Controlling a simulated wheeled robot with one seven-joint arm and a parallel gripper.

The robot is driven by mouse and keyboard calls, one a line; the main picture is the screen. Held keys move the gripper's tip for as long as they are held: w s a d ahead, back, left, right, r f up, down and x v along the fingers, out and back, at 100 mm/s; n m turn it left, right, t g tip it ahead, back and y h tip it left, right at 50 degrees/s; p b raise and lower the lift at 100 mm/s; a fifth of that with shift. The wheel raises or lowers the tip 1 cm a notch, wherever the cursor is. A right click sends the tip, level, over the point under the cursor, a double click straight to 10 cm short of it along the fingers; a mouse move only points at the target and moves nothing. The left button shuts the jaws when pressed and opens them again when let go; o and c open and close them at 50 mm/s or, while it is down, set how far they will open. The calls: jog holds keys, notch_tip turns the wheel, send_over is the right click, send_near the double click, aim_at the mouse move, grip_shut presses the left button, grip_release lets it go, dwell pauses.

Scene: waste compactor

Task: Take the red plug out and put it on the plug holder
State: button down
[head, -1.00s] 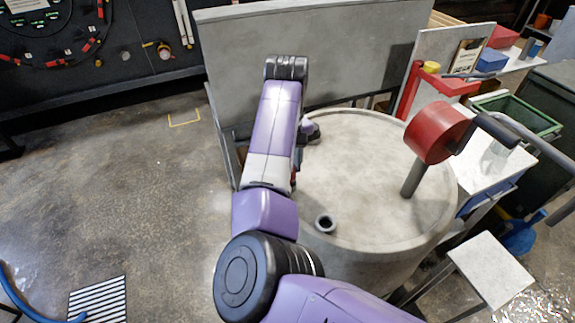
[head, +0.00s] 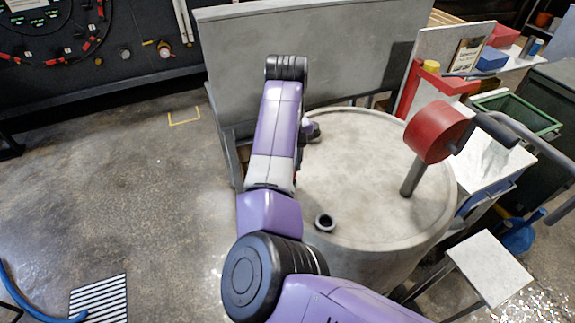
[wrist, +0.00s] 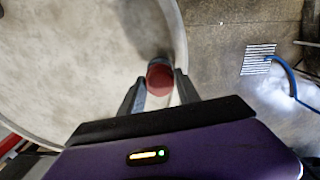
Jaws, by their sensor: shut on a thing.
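In the wrist view my gripper (wrist: 160,92) is shut on the red plug (wrist: 159,79), with one finger on each side of it. A dark grey collar shows just beyond the plug, over the drum top near its rim; I cannot tell whether the plug still sits in it. In the head view my arm hides the gripper and nearly all of the plug. A short dark pipe with an open top (head: 325,222) stands on the near part of the drum top (head: 355,170). I cannot tell whether this is the plug holder.
A large red cylinder (head: 435,132) with a dark handle stands on a grey post at the drum's right. A grey panel (head: 345,60) rises behind the drum. A small pale table (head: 490,270) stands at right front. The floor (head: 110,190) on the left is largely clear.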

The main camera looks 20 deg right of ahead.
jog(key=shift+f+b, duration=0.4)
jog(key=shift+f, duration=0.85)
dwell(0.4)
jog(key=c, duration=0.8)
grip_release()
jog(key=shift+c, duration=0.3)
jog(key=shift+r+p, duration=0.45)
jog(key=shift+r, duration=3.1)
